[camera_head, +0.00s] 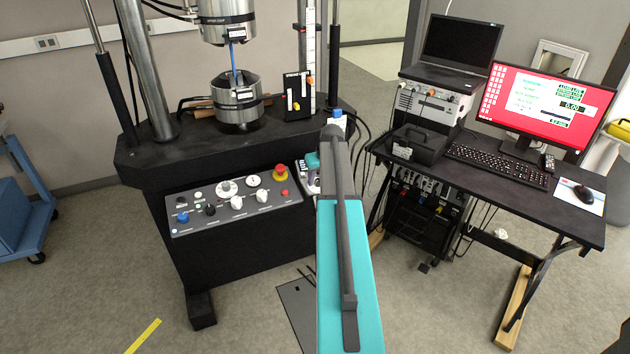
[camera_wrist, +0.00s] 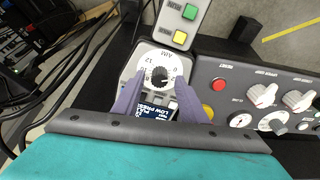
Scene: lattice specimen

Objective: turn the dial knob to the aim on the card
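The dial knob (camera_wrist: 160,75) is small and dark, at the centre of a pale round dial plate with printed marks in the wrist view. Its pointer direction is too small to read surely. My gripper (camera_wrist: 161,82) is open, one purple finger on each side of the knob, with a gap visible on both sides.
A control panel (camera_head: 235,204) with several knobs and a red emergency button (camera_head: 280,171) lies left of my arm. A box with a green button (camera_wrist: 190,12) and a yellow button (camera_wrist: 180,37) stands beyond the dial. Cables hang at left in the wrist view. A desk (camera_head: 510,200) stands right.

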